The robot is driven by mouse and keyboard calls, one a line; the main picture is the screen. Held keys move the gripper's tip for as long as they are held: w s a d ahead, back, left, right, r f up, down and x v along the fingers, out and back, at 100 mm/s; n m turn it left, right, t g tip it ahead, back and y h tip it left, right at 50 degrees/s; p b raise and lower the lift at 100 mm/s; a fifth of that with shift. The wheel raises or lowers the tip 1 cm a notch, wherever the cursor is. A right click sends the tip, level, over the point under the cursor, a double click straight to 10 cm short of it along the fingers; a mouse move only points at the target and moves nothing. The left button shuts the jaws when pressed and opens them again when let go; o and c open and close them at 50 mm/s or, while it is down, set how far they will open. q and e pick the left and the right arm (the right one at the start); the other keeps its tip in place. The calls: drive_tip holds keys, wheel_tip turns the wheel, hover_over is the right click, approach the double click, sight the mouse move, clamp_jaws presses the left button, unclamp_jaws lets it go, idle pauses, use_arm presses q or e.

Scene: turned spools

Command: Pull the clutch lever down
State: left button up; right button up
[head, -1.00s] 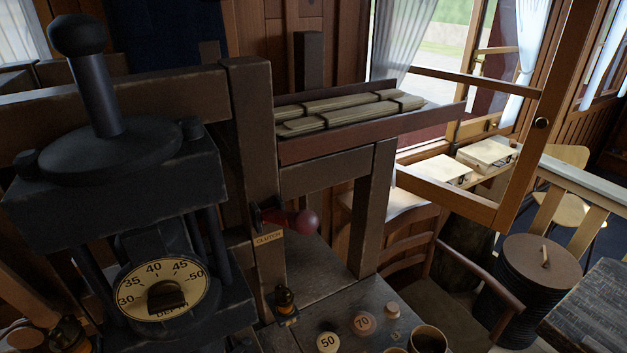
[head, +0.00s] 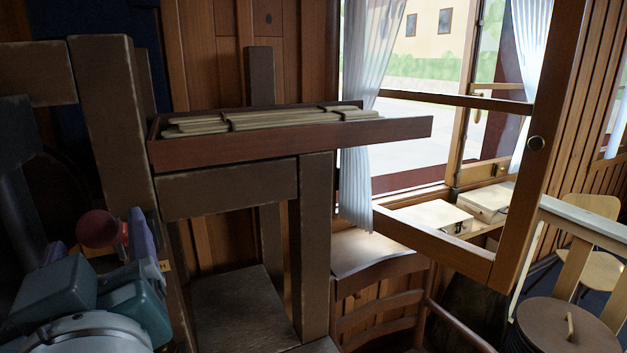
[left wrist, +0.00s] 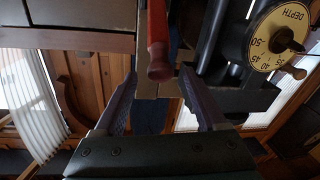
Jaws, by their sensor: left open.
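The clutch lever has a round red knob (head: 98,228) on a short red arm, at the lower left of the head view beside a dark wooden post. A small yellow label, mostly hidden, sits by it. My left gripper (head: 100,243) is open there, with its purple-grey fingers on either side of the knob. In the left wrist view the red lever (left wrist: 157,35) reaches down towards the gap between the two open fingers (left wrist: 158,77). I cannot tell whether a finger touches it. My right gripper is not in view.
A wooden tray (head: 290,138) of pale slats stands on the frame above and right of the lever. A depth dial (left wrist: 282,38) on the dark press shows in the left wrist view. A chair (head: 385,280) and an open window frame (head: 490,270) are to the right.

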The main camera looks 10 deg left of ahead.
sight(121, 231)
use_arm(q)
drive_tip(key=p+x, duration=0.1)
drive_tip(key=x, duration=0.1)
drive_tip(key=p+x, duration=0.1)
drive_tip(key=x, duration=0.2)
drive_tip(key=shift+s+r, duration=0.1)
drive_tip(key=shift+r, duration=0.15)
drive_tip(key=shift+w+a+f+p, duration=0.3)
drive_tip(key=shift+w+a, duration=0.2)
drive_tip(key=shift+w, duration=0.1)
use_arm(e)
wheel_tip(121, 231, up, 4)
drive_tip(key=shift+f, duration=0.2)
use_arm(q)
clamp_jaws()
